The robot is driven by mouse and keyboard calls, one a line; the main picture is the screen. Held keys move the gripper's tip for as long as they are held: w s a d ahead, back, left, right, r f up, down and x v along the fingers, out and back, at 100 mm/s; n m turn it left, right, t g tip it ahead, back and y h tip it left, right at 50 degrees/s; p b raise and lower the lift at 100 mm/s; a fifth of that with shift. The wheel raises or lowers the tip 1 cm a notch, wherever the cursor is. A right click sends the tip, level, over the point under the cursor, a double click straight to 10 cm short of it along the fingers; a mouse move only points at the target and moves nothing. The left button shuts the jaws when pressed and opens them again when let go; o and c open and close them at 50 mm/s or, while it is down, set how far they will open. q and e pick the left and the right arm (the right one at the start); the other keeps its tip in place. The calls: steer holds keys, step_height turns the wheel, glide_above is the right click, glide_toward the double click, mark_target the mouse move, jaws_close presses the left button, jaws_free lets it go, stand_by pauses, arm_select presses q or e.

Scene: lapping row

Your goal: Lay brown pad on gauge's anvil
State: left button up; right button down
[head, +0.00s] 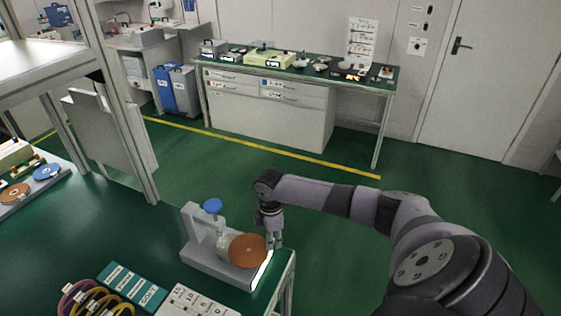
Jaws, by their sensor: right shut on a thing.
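The gauge (194,250) is a light grey stand on the green bench, with a blue knob (213,205) on top and a pale base. The brown pad (248,250) is a flat round disc at the right part of the gauge, over its base. My right gripper (273,241) comes down at the pad's right edge and is shut on the pad. The pad hides the anvil, and I cannot tell whether the pad touches it. My left gripper is not in view.
Teal labelled blocks (132,287), coiled cables (92,301) and a white labelled card (197,303) lie at the bench's front. Another brown disc (14,194) and a blue disc (47,171) lie at the left. A post (126,110) stands behind. The bench's right edge is close to the gauge.

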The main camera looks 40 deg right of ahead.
mark_target(251, 236)
steer(key=w+a+b, duration=0.1)
steer(key=w+b, duration=0.1)
steer(key=w+a+b, duration=0.1)
steer(key=w+b, duration=0.1)
steer(key=w+a+b, duration=0.1)
steer(key=w+b, duration=0.1)
steer(key=shift+w+f, duration=0.25)
steer(key=shift+w, duration=0.15)
steer(key=shift+f, duration=0.15)
steer(key=shift+s+d+f+p, duration=0.1)
steer(key=shift+f+p, duration=0.15)
steer(key=shift+p, duration=0.05)
steer(key=c, duration=1.3)
jaws_free()
